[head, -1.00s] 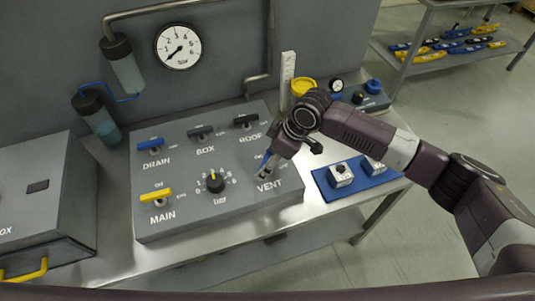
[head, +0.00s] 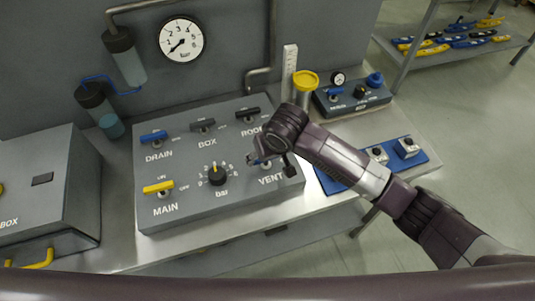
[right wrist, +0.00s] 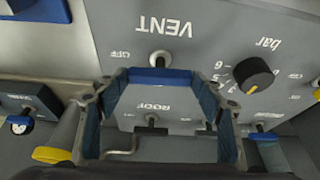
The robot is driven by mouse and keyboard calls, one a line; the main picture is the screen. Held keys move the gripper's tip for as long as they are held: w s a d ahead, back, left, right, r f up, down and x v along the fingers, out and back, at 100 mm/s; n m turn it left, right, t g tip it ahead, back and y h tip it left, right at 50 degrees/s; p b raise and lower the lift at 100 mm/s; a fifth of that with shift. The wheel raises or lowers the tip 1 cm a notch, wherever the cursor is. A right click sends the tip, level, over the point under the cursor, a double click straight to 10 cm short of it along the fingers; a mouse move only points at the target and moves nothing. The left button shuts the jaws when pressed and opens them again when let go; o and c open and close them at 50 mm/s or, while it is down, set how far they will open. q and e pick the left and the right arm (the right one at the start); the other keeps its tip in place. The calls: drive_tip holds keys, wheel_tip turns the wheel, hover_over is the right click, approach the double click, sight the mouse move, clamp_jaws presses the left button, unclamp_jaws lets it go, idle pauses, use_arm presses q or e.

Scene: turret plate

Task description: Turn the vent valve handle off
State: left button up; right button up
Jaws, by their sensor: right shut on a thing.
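The vent valve handle is a blue bar (right wrist: 160,76) on a metal stem, beside the upside-down VENT label in the right wrist view. It lies crosswise between the fingers of my right gripper (right wrist: 160,86), which is shut on it. In the head view my right gripper (head: 256,160) is just above and left of the VENT label on the grey panel (head: 240,196). It mostly hides the handle there, so the handle's exact angle is hard to tell. My left gripper is not in view.
Nearby are the black ROOF handle (head: 247,113), the black BOX handle (head: 202,124), the blue DRAIN handle (head: 153,136), the yellow MAIN handle (head: 158,187) and a black bar knob (head: 217,176). A blue mat (head: 329,182) lies right of the panel.

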drive_tip(key=shift+m, duration=0.5)
drive_tip(key=o, duration=1.2)
drive_tip(key=shift+c, duration=0.2)
drive_tip(key=shift+s+r, duration=0.1)
drive_tip(key=shift+r, duration=0.1)
drive_tip(key=v, duration=1.1)
drive_tip(key=shift+s+r, duration=0.25)
drive_tip(key=shift+r, duration=0.05)
drive_tip(key=shift+a+f, duration=0.1)
